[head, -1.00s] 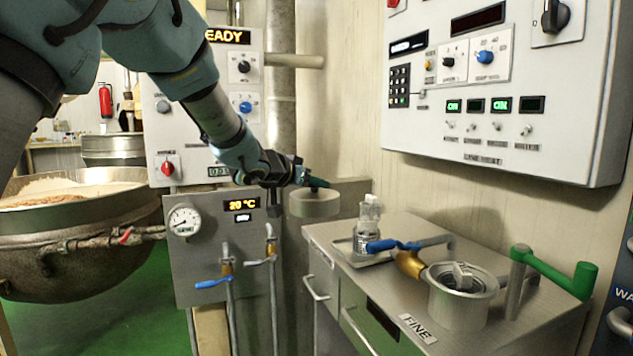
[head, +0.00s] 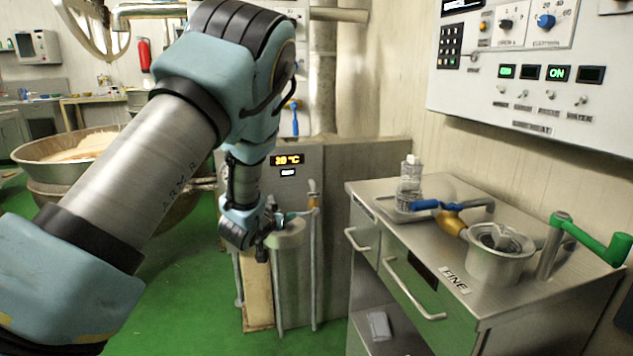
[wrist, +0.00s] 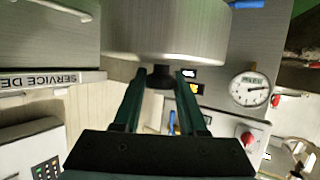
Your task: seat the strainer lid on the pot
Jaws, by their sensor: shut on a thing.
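The strainer lid (head: 288,236) is a round grey metal piece with a deep rim. It hangs in the air from my gripper (head: 272,222), left of the steel counter. In the wrist view my gripper (wrist: 160,78) is shut on the lid's black knob (wrist: 160,76), and the lid (wrist: 165,35) fills the top middle. The lid's strainer face is hidden. An open metal pot (head: 492,266) stands on the counter at the right, apart from the lid, with a metal part showing inside it.
The steel counter (head: 440,290) has a blue-handled brass valve (head: 450,222), a clear bottle (head: 410,185) and a green crank (head: 590,240) around the pot. A control panel (head: 540,75) hangs above. A large kettle (head: 60,165) stands at left over open green floor.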

